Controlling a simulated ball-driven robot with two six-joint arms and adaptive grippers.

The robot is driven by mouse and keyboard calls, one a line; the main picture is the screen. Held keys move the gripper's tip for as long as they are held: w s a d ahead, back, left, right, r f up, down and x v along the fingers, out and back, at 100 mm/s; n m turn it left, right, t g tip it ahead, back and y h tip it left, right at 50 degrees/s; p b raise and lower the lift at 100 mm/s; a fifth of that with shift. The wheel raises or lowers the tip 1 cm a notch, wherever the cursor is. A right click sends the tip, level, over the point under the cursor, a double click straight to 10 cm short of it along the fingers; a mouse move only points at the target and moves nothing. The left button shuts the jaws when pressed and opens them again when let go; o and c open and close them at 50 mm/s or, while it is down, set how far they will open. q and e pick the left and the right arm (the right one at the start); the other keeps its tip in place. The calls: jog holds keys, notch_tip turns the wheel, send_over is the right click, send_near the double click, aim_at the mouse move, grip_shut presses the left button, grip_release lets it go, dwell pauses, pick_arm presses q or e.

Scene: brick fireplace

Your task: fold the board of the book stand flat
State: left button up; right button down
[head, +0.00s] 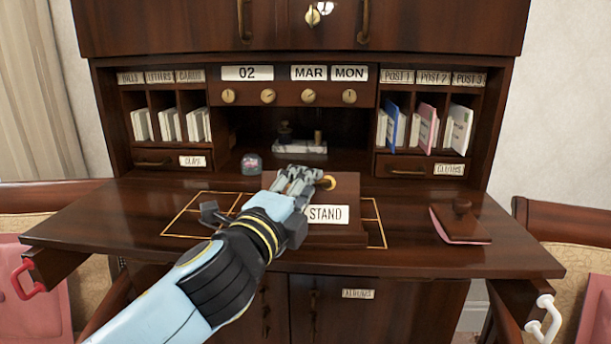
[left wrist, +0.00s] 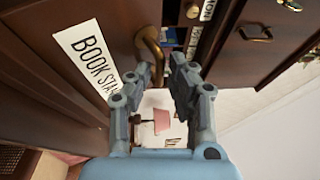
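The book stand (head: 350,190) is a dark brown wooden board on the middle of the desk top, with a white label reading STAND in the head view; the rest of the label is hidden behind my gripper. A brass ring pull (head: 328,182) is at its upper part. My left gripper (head: 298,178) is over the board's left part, beside the ring. In the left wrist view the board (left wrist: 95,22) fills the upper left, and the ring (left wrist: 150,43) is at the tips of my left gripper (left wrist: 161,68), whose fingers are apart. Contact is unclear. My right gripper is out of view.
Gold outlines mark the desk top (head: 130,215) around the stand. A brown blotter with a knob (head: 462,222) lies at right, a small glass dome (head: 251,163) behind left. Pigeonholes hold letters. Red (head: 22,278) and white (head: 545,318) handles stick out below the desk's front corners.

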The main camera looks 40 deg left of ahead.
pick_arm(q)
jog(key=shift+w+a, duration=0.1)
jog(key=shift+w, duration=0.3)
grip_shut()
